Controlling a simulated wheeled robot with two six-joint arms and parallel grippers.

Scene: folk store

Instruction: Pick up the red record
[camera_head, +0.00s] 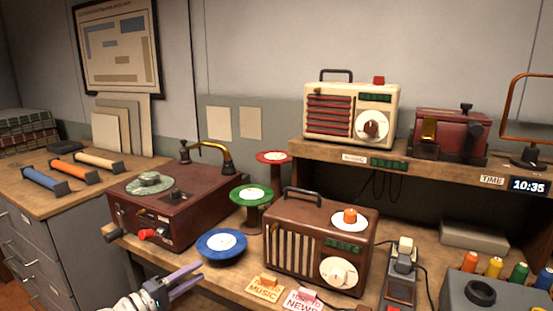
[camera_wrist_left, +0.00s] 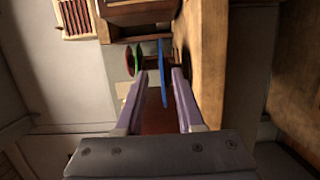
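The red record (camera_head: 273,157) lies flat on a raised stand at the back of the workbench, behind the green record (camera_head: 251,194) on its stand and the blue record (camera_head: 222,244) in front. My left gripper (camera_head: 197,273) is low at the front edge, short of the blue record and well apart from the red one. Its two purple fingers are open and empty. In the left wrist view, the open fingers (camera_wrist_left: 160,78) point toward the blue record (camera_wrist_left: 163,72), with the green record (camera_wrist_left: 138,58) and red record (camera_wrist_left: 129,60) farther off. My right gripper is not in view.
A dark red record player (camera_head: 173,215) with a brass arm stands left of the records. A brown radio (camera_head: 318,240) stands close on the right. A shelf (camera_head: 340,152) holding a cream radio (camera_head: 350,115) is right of the red record.

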